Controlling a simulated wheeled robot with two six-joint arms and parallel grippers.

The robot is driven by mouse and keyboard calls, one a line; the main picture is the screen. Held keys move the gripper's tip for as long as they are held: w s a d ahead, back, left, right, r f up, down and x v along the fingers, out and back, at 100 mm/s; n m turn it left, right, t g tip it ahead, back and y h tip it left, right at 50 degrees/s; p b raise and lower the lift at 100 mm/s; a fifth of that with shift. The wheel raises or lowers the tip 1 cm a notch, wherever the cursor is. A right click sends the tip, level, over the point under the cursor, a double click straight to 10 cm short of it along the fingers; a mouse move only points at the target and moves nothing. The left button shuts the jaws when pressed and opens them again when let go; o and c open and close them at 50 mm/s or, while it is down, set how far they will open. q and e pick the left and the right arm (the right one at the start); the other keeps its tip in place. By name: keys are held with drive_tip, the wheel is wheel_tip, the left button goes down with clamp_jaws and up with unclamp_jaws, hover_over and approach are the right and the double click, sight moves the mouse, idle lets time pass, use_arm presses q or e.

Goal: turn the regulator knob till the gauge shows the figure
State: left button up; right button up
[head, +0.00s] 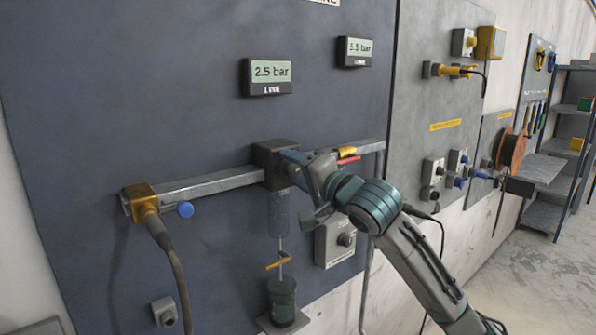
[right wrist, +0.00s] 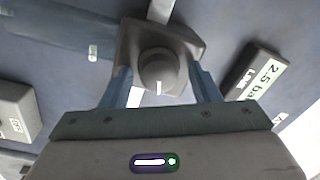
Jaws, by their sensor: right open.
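The gauge (head: 271,73) on the dark panel reads 2.5 bar; it also shows at the right of the right wrist view (right wrist: 257,76). A second display (head: 354,51), up and to its right, seems to read 5.5 bar, but its label is too small to read. The regulator is a dark block (head: 268,152) on the metal pipe. Its round grey knob (right wrist: 158,70), with a white mark, faces my right wrist camera. My right gripper (head: 290,162) is open at the regulator, its fingers (right wrist: 162,82) on either side of the knob. I cannot tell whether they touch it. My left gripper is out of view.
A blue-grey cylinder (head: 279,212) hangs under the regulator. A yellow and red fitting (head: 347,156) and a grey knob box (head: 338,242) are close to my right arm.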

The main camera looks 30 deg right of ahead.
drive_tip(key=shift+s+d+f+b, duration=0.15)
drive_tip(key=shift+s+b, duration=0.45)
drive_tip(key=shift+s, duration=0.25)
drive_tip(key=s+b, duration=0.8)
drive_tip(key=s, duration=0.1)
drive_tip(key=shift+d+b, duration=0.3)
drive_tip(key=shift+b, duration=0.05)
